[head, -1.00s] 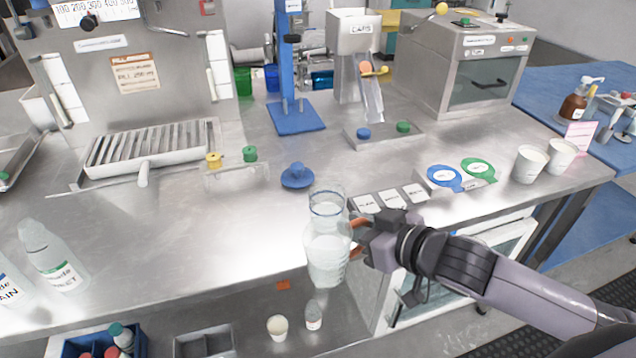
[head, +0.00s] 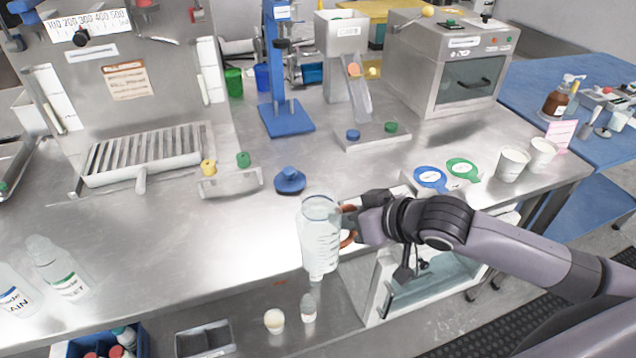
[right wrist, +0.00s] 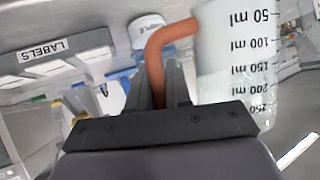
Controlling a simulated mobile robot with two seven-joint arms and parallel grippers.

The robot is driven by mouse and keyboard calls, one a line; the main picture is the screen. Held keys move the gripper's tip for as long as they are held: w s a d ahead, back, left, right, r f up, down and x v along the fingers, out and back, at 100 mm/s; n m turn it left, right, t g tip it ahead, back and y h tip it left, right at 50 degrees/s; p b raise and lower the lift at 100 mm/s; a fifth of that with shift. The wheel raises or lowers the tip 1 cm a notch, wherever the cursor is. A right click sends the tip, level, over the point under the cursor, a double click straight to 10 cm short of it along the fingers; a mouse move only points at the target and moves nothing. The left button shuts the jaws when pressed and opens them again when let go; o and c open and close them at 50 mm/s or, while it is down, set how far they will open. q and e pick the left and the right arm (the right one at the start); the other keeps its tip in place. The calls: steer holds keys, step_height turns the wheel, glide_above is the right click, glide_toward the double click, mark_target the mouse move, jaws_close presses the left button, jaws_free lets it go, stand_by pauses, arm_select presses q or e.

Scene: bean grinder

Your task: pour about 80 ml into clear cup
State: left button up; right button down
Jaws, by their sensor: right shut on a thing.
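My right gripper (head: 350,224) is shut on the orange handle (right wrist: 166,48) of a clear graduated jug (head: 320,243). The jug hangs close to upright in the head view, over the front edge of the steel counter. Its millilitre marks show in the right wrist view (right wrist: 238,60). A pale, see-through liquid seems to be in it, but the level is hard to tell. I cannot make out a separate clear cup in either view. My left gripper is out of view.
Two white cups (head: 511,164) (head: 543,152) stand at the counter's right end. Two bottles (head: 62,272) (head: 14,290) stand at left.

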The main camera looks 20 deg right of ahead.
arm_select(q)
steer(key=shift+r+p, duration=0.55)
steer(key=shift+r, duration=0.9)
arm_select(e)
steer(key=shift+w+d+r+m+g+y, duration=0.15)
steer(key=shift+w+r+m+g, duration=0.2)
steer(key=shift+r+g, duration=0.45)
steer(key=shift+w+r+m+g+y, duration=0.2)
steer(key=shift+r+m+g, duration=0.2)
steer(key=shift+g, duration=0.65)
steer(key=shift+w+d+r+m+g+y, duration=0.15)
steer(key=shift+w+r+m+g, duration=0.25)
steer(key=shift+g, duration=0.55)
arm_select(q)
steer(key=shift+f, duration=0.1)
arm_select(e)
steer(key=shift+s+a+r+g, duration=0.1)
steer(key=shift+s+r+g, duration=0.15)
steer(key=shift+g, duration=0.15)
arm_select(q)
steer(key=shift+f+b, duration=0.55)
steer(key=shift+b, duration=0.1)
arm_select(e)
steer(key=shift+f+m+g, duration=0.35)
steer(key=shift+g, duration=0.05)
